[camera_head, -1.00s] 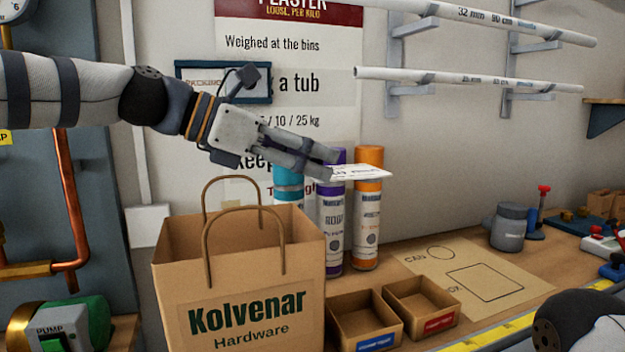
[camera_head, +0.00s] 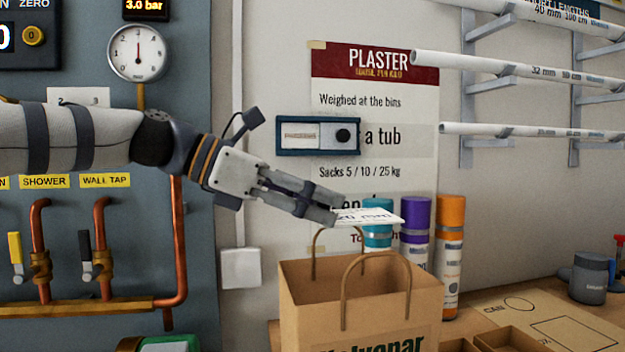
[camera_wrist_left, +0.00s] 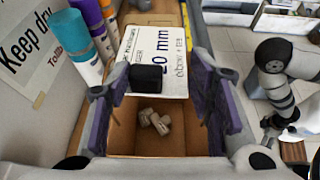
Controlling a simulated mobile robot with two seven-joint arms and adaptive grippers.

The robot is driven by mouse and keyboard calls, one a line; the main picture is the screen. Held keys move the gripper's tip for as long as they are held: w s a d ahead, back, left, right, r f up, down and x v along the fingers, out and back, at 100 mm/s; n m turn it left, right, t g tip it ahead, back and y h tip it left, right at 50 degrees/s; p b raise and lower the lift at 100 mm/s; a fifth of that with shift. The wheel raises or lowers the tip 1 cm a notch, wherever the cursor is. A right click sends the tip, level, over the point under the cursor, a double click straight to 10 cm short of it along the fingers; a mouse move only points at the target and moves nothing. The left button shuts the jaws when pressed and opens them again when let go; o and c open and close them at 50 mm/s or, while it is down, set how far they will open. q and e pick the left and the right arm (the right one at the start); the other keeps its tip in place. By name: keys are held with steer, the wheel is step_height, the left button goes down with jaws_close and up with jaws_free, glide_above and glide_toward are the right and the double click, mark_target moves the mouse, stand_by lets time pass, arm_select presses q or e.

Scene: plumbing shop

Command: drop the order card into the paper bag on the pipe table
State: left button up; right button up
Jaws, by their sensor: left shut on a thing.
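The order card (camera_head: 368,216) is a white card with printed "20 mm" text. My left gripper (camera_head: 333,207) is shut on its near edge and holds it roughly flat above the paper bag (camera_head: 360,300). The brown bag stands upright with two looped handles and green lettering. In the left wrist view the card (camera_wrist_left: 155,62) lies beyond the fingers (camera_wrist_left: 162,108), and the open bag mouth is below them. Several small pale pieces (camera_wrist_left: 154,122) lie inside the bag.
Teal (camera_head: 377,225), purple (camera_head: 414,230) and orange (camera_head: 449,250) canisters stand behind the bag. A small tray (camera_head: 505,341) and a marked board (camera_head: 545,322) lie to its right. Pipe racks (camera_head: 520,70) hang on the wall. A gauge panel (camera_head: 80,120) is at left.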

arm_select(q)
steer(key=shift+f, duration=0.95)
steer(key=o, duration=1)
steer(key=v, duration=1.2)
